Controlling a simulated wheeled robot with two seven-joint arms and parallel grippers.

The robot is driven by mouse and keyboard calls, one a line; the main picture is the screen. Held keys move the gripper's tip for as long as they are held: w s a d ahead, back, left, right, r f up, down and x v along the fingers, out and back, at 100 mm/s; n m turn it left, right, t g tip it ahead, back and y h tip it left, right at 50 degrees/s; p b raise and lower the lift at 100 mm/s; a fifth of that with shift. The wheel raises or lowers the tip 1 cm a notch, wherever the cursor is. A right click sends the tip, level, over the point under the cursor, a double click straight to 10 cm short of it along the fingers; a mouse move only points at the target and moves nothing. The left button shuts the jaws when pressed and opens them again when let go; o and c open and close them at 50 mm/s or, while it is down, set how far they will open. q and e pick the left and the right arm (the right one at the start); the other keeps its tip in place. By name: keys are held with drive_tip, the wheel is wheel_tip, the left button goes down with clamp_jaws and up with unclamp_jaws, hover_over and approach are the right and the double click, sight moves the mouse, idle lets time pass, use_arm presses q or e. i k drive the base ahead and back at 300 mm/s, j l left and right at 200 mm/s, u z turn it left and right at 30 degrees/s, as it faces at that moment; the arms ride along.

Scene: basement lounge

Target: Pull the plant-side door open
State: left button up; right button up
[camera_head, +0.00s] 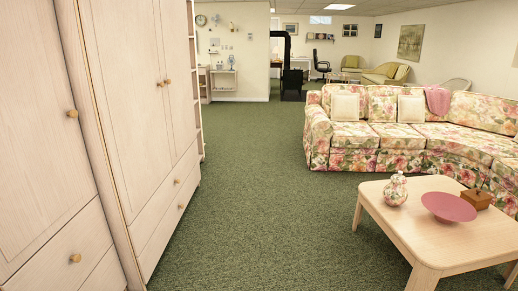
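A pale wood wardrobe stands along the left edge. Its near section has a tall door (35,140) with a round knob (72,113). The farther section has two tall doors, a nearer one (122,95) and a farther one (178,75), with their knobs (164,83) side by side at the shared edge. All these doors look shut. I see no plant, so I cannot tell which door is the plant-side one. Neither of my grippers is in view.
Drawers (160,222) with knobs lie below the doors. Green carpet (250,190) is clear ahead. A low wooden table (425,225) with a vase (395,190) and a pink bowl (448,207) stands at right, before a floral sofa (390,137). A black stove (291,82) is far back.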

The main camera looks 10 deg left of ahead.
sight(119, 36)
drive_tip(key=i, duration=3.65)
drive_tip(key=u, duration=0.25)
